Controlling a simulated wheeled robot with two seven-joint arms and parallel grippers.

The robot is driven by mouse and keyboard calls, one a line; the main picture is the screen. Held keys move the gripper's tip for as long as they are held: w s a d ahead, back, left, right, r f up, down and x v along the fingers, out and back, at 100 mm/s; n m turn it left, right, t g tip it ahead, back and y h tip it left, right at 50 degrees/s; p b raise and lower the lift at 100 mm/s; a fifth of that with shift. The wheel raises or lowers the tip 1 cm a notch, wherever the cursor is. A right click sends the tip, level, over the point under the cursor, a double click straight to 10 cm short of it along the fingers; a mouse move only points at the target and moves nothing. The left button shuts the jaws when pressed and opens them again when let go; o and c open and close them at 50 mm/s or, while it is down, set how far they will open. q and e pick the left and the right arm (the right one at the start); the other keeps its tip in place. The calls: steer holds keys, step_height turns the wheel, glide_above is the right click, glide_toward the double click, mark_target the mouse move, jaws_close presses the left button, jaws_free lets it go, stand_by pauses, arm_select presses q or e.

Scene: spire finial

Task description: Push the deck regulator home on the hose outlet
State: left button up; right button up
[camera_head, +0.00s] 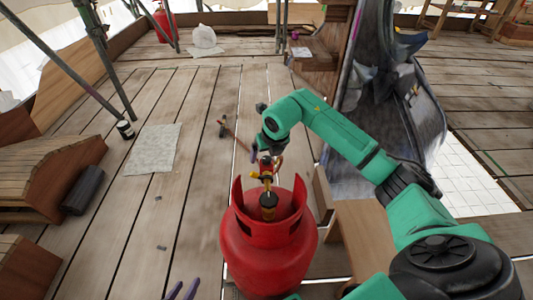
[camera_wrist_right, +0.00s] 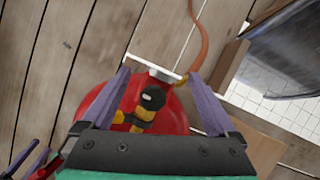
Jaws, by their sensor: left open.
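The red gas cylinder (camera_head: 268,253) stands upright on the deck, its collar around a yellow and black valve (camera_head: 267,203). My right gripper (camera_head: 266,160) is above the valve, pointing down. In the right wrist view its purple fingers (camera_wrist_right: 160,78) stand wide apart. My left gripper (camera_head: 181,291) is open and empty at the bottom edge.
An orange hose (camera_wrist_right: 198,33) runs away across the planks from near the right fingertip. A wooden box (camera_head: 362,236) stands right of the cylinder. A dark covered shape (camera_head: 390,110) is behind it.

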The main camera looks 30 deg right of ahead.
steer(key=p+v, duration=0.3)
steer(key=v, duration=1.1)
steer(key=shift+r, duration=0.25)
steer(key=shift+s, duration=0.1)
